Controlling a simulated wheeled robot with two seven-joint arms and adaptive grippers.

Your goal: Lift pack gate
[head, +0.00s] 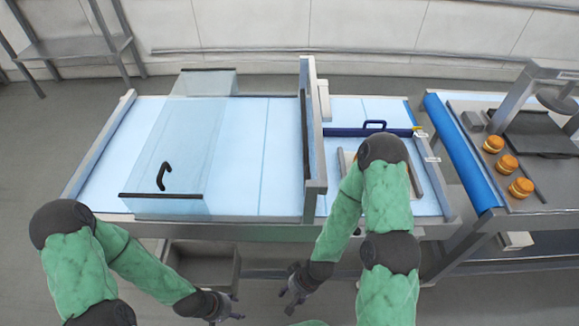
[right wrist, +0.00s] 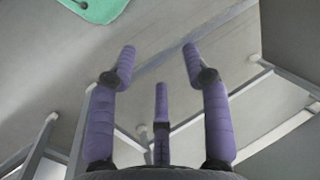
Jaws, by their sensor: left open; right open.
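A dark blue bar (head: 345,132) with a raised blue loop handle (head: 375,124) lies across the right-hand belt section; it looks like the pack gate. It is down, and its right end has a yellow tip near small white labels. My right arm partly covers the area just in front of it. My left gripper (head: 226,308) is open and empty, low in front of the conveyor. My right gripper (head: 291,291) is open and empty, also low in front of the conveyor and well short of the bar. In the right wrist view its three purple fingers (right wrist: 160,65) are spread over bare floor.
A clear hood (head: 190,150) with a black handle (head: 162,176) covers the left belt. A grey upright frame (head: 312,130) divides the belt sections. Right, a blue roller (head: 460,150) borders a bench with filled rounds (head: 507,164). A grey bin (head: 205,265) sits below.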

